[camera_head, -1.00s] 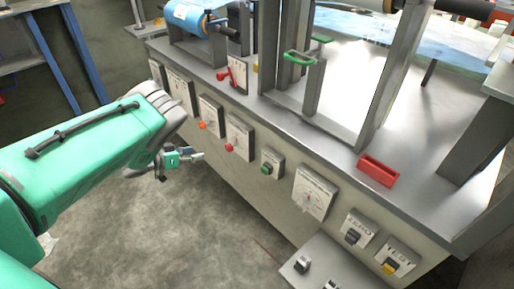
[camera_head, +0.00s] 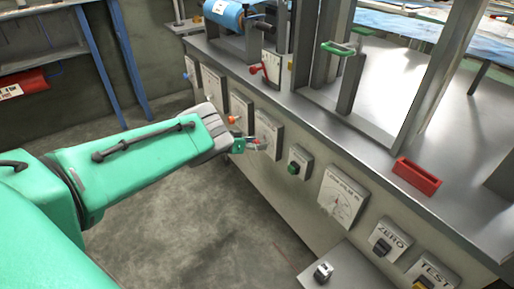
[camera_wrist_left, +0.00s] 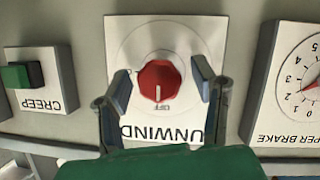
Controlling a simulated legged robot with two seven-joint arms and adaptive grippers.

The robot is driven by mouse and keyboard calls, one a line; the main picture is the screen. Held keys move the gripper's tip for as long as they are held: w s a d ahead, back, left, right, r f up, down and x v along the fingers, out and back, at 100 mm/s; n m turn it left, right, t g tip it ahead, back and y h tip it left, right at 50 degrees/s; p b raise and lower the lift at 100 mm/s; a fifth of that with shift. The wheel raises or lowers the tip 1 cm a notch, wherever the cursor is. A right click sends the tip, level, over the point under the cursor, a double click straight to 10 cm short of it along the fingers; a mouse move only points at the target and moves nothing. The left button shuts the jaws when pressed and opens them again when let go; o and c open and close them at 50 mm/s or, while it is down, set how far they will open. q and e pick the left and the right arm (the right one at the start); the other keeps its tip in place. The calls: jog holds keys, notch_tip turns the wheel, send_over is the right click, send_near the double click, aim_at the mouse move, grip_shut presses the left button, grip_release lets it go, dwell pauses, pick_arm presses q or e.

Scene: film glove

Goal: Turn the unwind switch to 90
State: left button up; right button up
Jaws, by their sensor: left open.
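The unwind switch is a red round knob (camera_wrist_left: 160,82) on a white panel (camera_wrist_left: 120,40) lettered UNWIND, upside down in the left wrist view. A white line on the knob points down in that view, toward the word OFF. In the head view the unwind panel (camera_head: 270,131) is on the machine's front, partly hidden by my left gripper (camera_head: 256,145). The gripper also shows in the left wrist view (camera_wrist_left: 163,82), open, with one finger on each side of the knob and gaps visible. My right gripper is not in view.
A CREEP panel with a green button (camera_wrist_left: 20,76) and a brake dial (camera_wrist_left: 306,85) flank the switch. A red-handled lever (camera_head: 256,69) and a red tray (camera_head: 416,177) are on the machine top. Open floor lies below my left arm.

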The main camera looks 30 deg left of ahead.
pick_arm(q)
jog(key=shift+w+d, duration=0.1)
jog(key=shift+d, duration=0.05)
jog(key=shift+c, duration=1.2)
jog(key=shift+a+f, duration=0.1)
jog(key=shift+a, duration=0.25)
jog(key=c, duration=1)
jog(key=shift+o, duration=0.2)
